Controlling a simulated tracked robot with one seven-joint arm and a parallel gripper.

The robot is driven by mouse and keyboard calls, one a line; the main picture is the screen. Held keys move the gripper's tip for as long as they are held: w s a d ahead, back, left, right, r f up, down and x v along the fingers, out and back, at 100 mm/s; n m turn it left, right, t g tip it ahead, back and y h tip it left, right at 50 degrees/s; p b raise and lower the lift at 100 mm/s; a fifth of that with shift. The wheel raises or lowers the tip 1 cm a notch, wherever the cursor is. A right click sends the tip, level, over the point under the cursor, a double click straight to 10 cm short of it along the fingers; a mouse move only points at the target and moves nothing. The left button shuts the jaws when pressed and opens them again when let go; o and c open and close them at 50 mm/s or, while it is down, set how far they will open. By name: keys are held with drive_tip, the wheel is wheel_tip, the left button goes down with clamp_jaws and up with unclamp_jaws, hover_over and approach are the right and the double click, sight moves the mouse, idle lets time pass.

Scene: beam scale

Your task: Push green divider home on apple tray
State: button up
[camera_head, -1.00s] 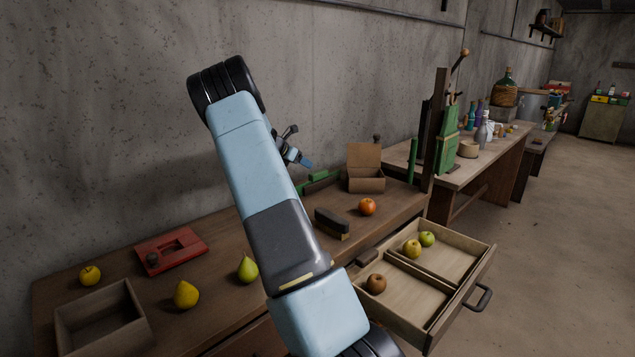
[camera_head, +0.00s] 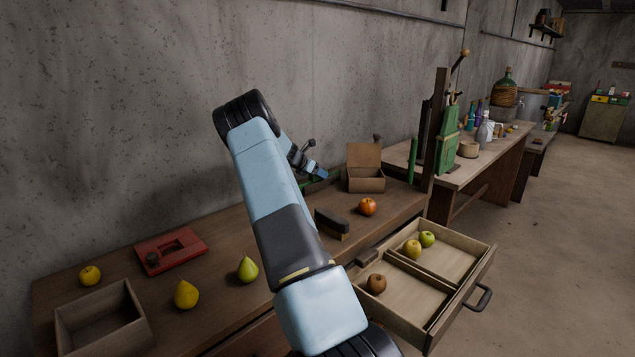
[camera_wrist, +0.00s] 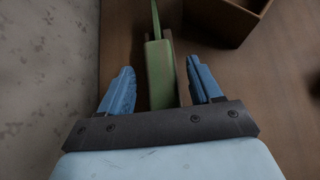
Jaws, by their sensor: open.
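My gripper (camera_head: 318,172) is at the back of the workbench near the wall, pointing down to the right. In the wrist view my gripper (camera_wrist: 160,66) is open, with one blue finger on each side of a green bar (camera_wrist: 160,78). The bar lies lengthwise between the fingers, with a gap on each side, and narrows to a thin green strip at its far end. I cannot tell its height below the fingertips. In the head view the bar is mostly hidden behind my gripper. No thing is clearly an apple tray; fruit lies in an open divided drawer (camera_head: 478,268).
An open cardboard box (camera_head: 366,181) stands just right of my gripper. A dark brush-like block (camera_head: 331,222), a red apple (camera_head: 367,207), a green pear (camera_head: 248,269), a red plate (camera_head: 172,251) and a wooden box (camera_head: 101,320) are on the bench. The concrete wall is close behind.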

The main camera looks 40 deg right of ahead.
drive_tip(key=shift+d+f, duration=0.3)
drive_tip(key=shift+d, duration=0.15)
drive_tip(key=shift+c, duration=0.2)
clamp_jaws()
